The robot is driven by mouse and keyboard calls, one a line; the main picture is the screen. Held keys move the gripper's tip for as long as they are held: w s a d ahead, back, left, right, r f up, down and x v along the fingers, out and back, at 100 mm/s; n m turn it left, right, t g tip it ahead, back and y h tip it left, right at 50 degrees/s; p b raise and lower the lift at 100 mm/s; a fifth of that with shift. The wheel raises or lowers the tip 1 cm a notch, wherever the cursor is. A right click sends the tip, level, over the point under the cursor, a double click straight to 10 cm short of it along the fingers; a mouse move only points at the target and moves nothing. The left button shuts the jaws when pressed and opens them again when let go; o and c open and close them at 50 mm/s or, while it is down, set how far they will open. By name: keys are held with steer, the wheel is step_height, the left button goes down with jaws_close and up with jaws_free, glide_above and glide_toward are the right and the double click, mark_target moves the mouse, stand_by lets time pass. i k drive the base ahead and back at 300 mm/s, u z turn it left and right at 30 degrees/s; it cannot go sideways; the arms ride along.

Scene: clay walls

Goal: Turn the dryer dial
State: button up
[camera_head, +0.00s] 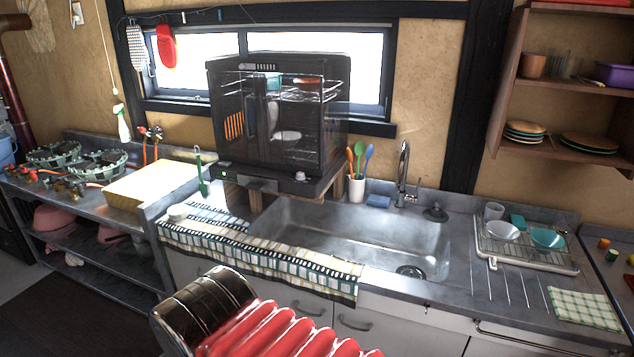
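The dryer (335,130) is a dark, see-through dish cabinet standing at the back of the counter, in front of the window. Racks with dishes show inside it. Its dark base has a small round light knob (300,176) at the front right, which looks like the dial; its setting is too small to read. A small green light shows at the base's left end. A black cylinder and a red ribbed part at the bottom of the view look like part of my own arm. No gripper fingers show.
A steel sink (350,232) lies right of and in front of the dryer. A white cup of colored utensils (357,188) stands close to the dryer's right side. A checked cloth (250,255) hangs over the counter's front edge. A dish rack (525,250) stands at the right.

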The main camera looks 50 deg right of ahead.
mark_target(300, 176)
steer(key=z, duration=0.7)
steer(key=i, duration=0.95)
steer(key=z, duration=0.05)
